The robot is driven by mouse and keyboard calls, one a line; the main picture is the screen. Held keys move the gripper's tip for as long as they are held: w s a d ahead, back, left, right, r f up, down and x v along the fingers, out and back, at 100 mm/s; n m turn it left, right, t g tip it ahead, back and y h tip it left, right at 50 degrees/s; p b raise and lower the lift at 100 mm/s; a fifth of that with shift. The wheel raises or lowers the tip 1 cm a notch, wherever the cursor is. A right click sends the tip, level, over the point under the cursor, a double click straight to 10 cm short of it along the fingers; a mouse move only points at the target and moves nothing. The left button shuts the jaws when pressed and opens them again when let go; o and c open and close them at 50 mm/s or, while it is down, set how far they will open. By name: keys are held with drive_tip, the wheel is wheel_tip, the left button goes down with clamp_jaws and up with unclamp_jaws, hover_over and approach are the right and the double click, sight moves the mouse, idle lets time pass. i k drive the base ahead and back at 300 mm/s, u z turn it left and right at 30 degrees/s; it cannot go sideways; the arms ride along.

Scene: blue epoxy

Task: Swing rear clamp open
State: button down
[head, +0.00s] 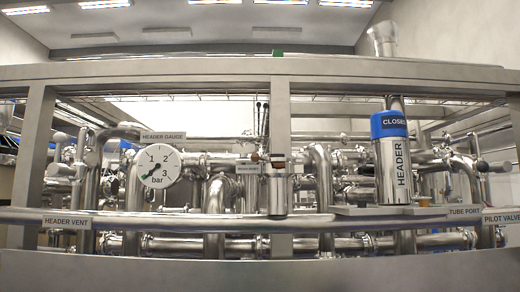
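I cannot single out the rear clamp in the head view; several pipe joints with clamp-like rings show among the steel pipes, too small to tell apart. A steel cylinder marked HEADER (393,170) stands upright at the right. It has a blue band marked CLOSED (389,124) around its top. My gripper is not in view.
A round header gauge (159,166) faces me at the left, its needle low. A small steel canister (277,192) stands mid-frame. A horizontal rail (340,222) with labels crosses the front. Frame posts (279,120) and a top beam (200,70) bound the dense piping.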

sight(255, 158)
drive_tip(key=z, duration=3.25)
drive_tip(key=k, duration=2.25)
drive_tip(key=u, duration=1.85)
drive_tip(key=i, duration=1.65)
drive_tip(key=u, duration=0.05)
